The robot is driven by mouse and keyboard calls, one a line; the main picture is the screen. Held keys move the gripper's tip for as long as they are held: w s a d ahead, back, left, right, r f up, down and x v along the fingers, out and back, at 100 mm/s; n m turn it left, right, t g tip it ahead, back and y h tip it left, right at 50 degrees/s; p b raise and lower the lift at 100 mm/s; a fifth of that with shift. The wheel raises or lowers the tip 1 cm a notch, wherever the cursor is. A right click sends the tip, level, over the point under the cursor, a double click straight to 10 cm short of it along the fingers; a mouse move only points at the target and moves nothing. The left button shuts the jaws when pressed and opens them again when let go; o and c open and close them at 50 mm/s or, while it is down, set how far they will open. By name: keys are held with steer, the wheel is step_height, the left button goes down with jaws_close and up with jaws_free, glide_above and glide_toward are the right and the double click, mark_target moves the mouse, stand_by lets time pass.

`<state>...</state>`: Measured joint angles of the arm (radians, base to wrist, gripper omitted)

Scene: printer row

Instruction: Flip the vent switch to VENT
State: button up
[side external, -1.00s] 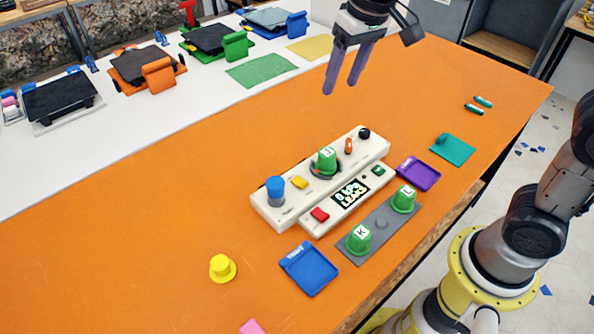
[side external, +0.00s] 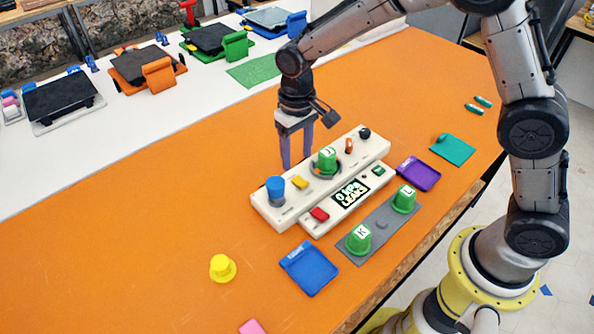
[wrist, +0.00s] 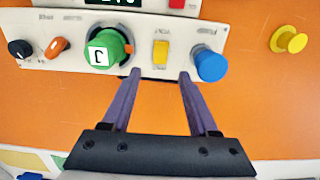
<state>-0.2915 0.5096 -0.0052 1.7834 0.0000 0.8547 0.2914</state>
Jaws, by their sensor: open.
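The cream control panel (side external: 352,160) lies on the orange table. A small yellow rocker switch (side external: 299,182) sits on it between a blue knob (side external: 275,190) and the green J knob (side external: 327,160). The yellow switch also shows in the wrist view (wrist: 161,54), with a small upside-down label beside it that may read VENT. I cannot tell which way it is set. My gripper (side external: 297,160) is open and empty, pointing down at the panel's far edge. In the wrist view the fingertips (wrist: 160,74) straddle the line of the switch, short of it and apart from it.
An orange knob (side external: 348,146) and a black knob (side external: 365,133) stand on the panel's right end. A grey strip (side external: 381,224) with green K and L knobs lies in front. A yellow knob (side external: 222,268) and a blue tray (side external: 309,268) lie nearby.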

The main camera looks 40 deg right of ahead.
mark_target(297, 179)
step_height(297, 179, down, 6)
steer(key=shift+f, duration=0.1)
stand_by(0.4)
jaws_close()
